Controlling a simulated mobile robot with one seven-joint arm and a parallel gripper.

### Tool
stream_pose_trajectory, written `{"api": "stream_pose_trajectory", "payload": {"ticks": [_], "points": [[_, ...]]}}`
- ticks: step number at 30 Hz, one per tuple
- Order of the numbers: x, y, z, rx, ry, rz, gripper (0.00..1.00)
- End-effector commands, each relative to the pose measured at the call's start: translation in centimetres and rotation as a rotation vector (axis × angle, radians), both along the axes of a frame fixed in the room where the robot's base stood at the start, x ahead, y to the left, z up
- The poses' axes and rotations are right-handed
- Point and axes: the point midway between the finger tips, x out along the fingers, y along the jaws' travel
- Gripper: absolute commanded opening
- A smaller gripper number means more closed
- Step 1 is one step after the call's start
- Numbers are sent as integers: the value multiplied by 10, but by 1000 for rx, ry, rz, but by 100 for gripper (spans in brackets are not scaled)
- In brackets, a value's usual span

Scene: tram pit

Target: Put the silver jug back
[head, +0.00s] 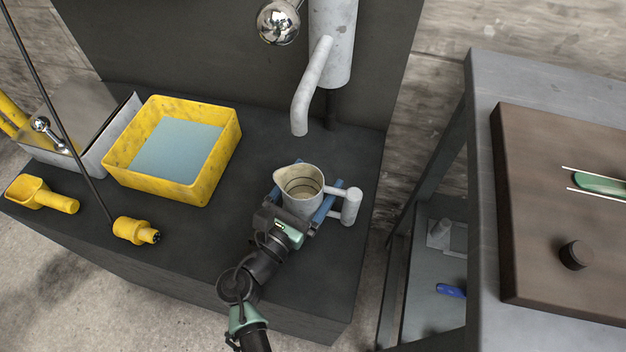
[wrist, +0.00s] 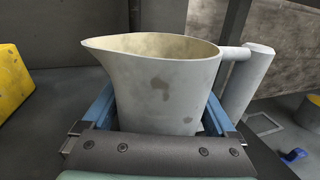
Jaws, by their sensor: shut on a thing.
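The silver jug (head: 303,186) is a worn pale grey jug with a spout at its left and a handle at its right. It is upright over the right part of the dark bench, below a grey spout pipe (head: 311,88). My gripper (head: 304,203) has its blue fingers on both sides of the jug and is shut on it. In the wrist view the jug (wrist: 165,85) fills the middle, between the blue fingers. I cannot tell whether its base touches the bench. The jug's inside looks beige, with ring lines.
A yellow basin (head: 223,158) with a pale blue content stands on the dark bench (head: 255,235) at left. A yellow scoop (head: 40,194) and a yellow plug (head: 135,231) lie near the front edge. A grey table (head: 485,200) with a brown board (head: 535,240) stands at right.

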Motion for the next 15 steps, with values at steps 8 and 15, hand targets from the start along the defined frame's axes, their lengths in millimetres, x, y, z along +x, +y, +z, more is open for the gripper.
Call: {"api": "stream_pose_trajectory", "payload": {"ticks": [8,15], "points": [[0,0,-2,1,1,0,100],[0,0,-5,1,1,0,100]]}}
